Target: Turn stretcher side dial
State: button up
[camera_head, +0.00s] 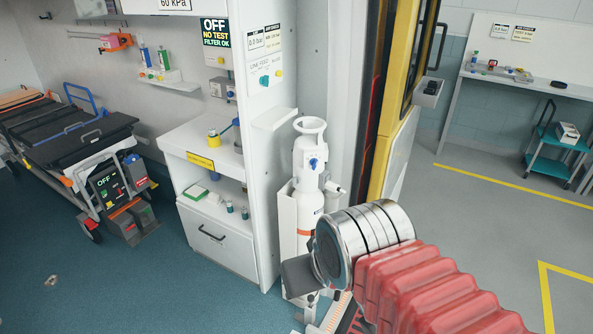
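The stretcher (70,125) stands at the left, with a black mattress, a blue rail and wheels. On its near end hangs a dark side panel (106,184) with a lit "OFF" display. A small coloured mark shows low on the panel, but the dial itself is too small to make out. My gripper (298,276) shows as a dark block beyond the silver rings of my red-sleeved arm, at the lower middle. It is in front of the gas cylinder's base and well to the right of the stretcher. Its fingers cannot be made out.
A white cabinet (215,235) with shelves stands between stretcher and gripper. A white gas cylinder (308,205) with a blue knob is close behind my gripper. A yellow door frame (388,150) is to the right. Blue floor (130,290) is mostly clear at lower left.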

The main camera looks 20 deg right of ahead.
aim_at(314, 162)
jog(key=u, duration=0.65)
jog(key=k, duration=0.95)
jog(key=u, duration=0.35)
jog(key=i, duration=0.8)
jog(key=z, duration=0.8)
jog(key=i, duration=1.25)
jog(key=z, duration=0.1)
